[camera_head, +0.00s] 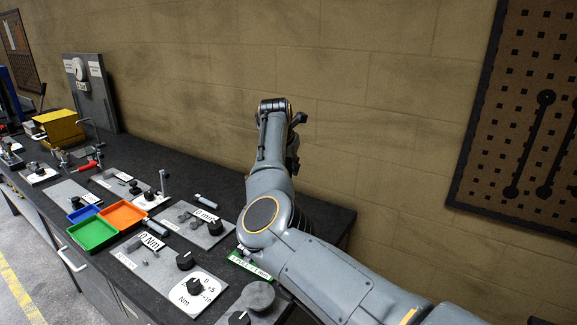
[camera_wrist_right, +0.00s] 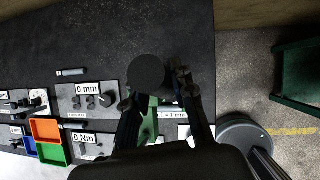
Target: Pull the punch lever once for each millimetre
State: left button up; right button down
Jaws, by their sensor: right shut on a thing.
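In the right wrist view, a dark round knob (camera_wrist_right: 147,72), which appears to be the end of the punch lever, lies at the fingertips of my right gripper (camera_wrist_right: 158,88). The gripper is shut on it. A green body (camera_wrist_right: 151,108) shows below the knob, between the fingers. A label ending in "1 mm" (camera_wrist_right: 176,115) lies partly behind the right finger. In the head view my right arm covers the lever and gripper; a green-edged label (camera_head: 250,264) shows beside the arm. My left gripper is in neither view.
A plate with a "0 mm" sign (camera_head: 207,215) and a "0 Nm" sign (camera_head: 151,241) stand left of my arm. Orange (camera_head: 123,214), green (camera_head: 92,232) and blue (camera_head: 84,213) trays lie further left. The bench behind the knob is bare.

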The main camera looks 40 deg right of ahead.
jog(key=shift+r, duration=0.1)
jog(key=c, duration=1.3)
grip_release()
jog(key=shift+o, duration=1)
jog(key=shift+w+d, duration=0.1)
jog(key=shift+d, duration=0.05)
jog(key=v, duration=1.1)
jog(key=shift+a+r, duration=0.25)
jog(key=shift+r, duration=0.05)
